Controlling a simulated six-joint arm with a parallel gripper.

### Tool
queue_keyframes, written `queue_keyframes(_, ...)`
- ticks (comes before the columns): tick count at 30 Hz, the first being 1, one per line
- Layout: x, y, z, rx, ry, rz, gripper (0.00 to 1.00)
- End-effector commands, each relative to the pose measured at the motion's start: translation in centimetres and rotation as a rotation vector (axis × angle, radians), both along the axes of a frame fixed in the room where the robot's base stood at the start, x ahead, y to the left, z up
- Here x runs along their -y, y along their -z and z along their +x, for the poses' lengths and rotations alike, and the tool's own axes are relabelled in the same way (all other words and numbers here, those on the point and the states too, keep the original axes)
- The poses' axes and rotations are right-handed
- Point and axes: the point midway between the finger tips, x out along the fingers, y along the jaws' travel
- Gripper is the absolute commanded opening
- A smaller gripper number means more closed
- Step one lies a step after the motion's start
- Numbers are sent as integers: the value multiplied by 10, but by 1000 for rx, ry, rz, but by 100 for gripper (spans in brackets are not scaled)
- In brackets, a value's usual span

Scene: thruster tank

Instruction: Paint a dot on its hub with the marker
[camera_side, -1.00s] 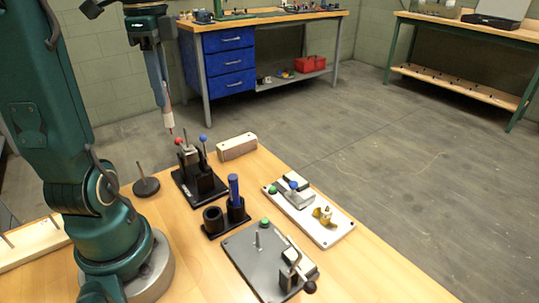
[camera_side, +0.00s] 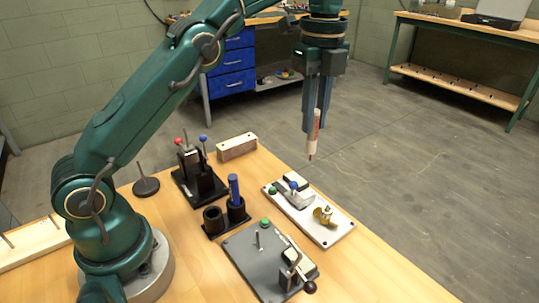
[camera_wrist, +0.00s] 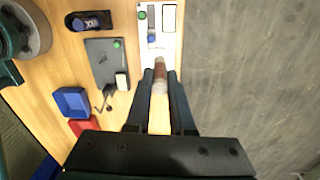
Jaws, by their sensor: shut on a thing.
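My gripper (camera_side: 317,118) is shut on the marker, a white pen with a reddish band and red tip (camera_side: 313,138). The marker points down, roughly upright, in the air beyond the white plate (camera_side: 334,233) in the side view. A small brass-coloured propeller-like part (camera_side: 323,214), probably the one with the hub, sits on that plate near its right end, below the marker tip and clear of it. In the wrist view the marker (camera_wrist: 160,75) lies between my fingers over the plate (camera_wrist: 170,40); the brass part is not visible there, likely hidden by the marker and fingers.
The white plate also carries a blue-knobbed clamp (camera_side: 293,186) and green button (camera_side: 272,189). A grey plate (camera_side: 245,262) with a clamp, a black holder with a blue cylinder (camera_side: 234,190), a black lever stand (camera_side: 198,180) and a wooden block (camera_side: 237,147) stand nearby.

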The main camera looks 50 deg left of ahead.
Motion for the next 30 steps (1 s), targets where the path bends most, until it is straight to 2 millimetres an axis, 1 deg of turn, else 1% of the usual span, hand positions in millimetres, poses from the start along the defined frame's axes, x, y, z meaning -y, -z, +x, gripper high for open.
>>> queue_keyframes(1, 13, 6, 0, -2, 38, 0, 0)
queue_keyframes(4, 31, 14, -1, -2, 87, 0, 0)
queue_keyframes(13, 54, 27, -6, 1, 151, 0, 0)
queue_keyframes(16, 57, 31, -7, 0, 161, 0, 0)
queue_keyframes(24, 57, 52, -8, -1, 160, 1, 0)
queue_keyframes(30, 56, 63, -7, 1, 160, 1, 0)
